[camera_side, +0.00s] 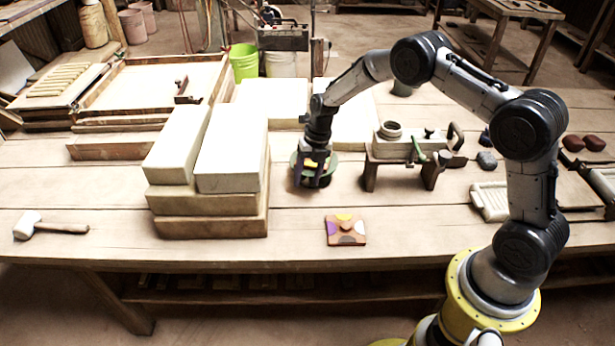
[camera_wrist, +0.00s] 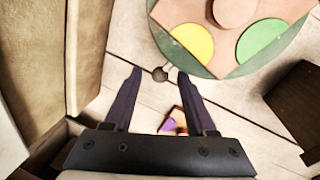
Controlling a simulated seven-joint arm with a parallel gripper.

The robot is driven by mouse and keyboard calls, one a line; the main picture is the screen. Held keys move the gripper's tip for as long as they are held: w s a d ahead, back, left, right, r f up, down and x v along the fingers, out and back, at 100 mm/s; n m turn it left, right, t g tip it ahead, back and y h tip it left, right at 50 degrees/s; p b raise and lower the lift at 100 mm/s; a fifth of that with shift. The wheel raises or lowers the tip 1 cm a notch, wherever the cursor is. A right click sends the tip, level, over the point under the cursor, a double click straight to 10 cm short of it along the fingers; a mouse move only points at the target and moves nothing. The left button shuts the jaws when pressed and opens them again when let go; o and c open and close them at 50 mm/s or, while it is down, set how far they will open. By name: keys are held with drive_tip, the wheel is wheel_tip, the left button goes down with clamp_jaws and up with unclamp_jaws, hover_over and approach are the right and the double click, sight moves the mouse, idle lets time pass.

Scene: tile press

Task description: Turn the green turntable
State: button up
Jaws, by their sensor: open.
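The green turntable (camera_side: 297,160) stands on the table, partly hidden behind my gripper in the side view. In the wrist view its green rim (camera_wrist: 172,48) shows at upper right, cut off by the frame. A wooden tile lies on it with a yellow disc (camera_wrist: 193,42), a green disc (camera_wrist: 262,42) and a central knob. A short pale stalk with a dark ball end (camera_wrist: 160,74) sticks out from the rim. My gripper (camera_side: 314,182) points down and is open. In the wrist view the ball lies between its fingertips (camera_wrist: 159,75); contact cannot be told.
Stacked pale blocks (camera_side: 230,150) stand close to the left of my gripper. A small bench (camera_side: 400,150) with a jar and levers stands to the right. A second coloured tile (camera_side: 345,230) lies in front. A mallet (camera_side: 45,228) lies far left. The front table strip is mostly clear.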

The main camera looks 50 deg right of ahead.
wheel_tip(320, 180, up, 14)
drive_tip(key=s+d, duration=0.1)
drive_tip(key=d, duration=0.1)
drive_tip(key=shift+d+f, duration=0.15)
drive_tip(key=shift+f, duration=0.05)
drive_tip(key=shift+s, duration=0.1)
drive_tip(key=shift+c, duration=0.2)
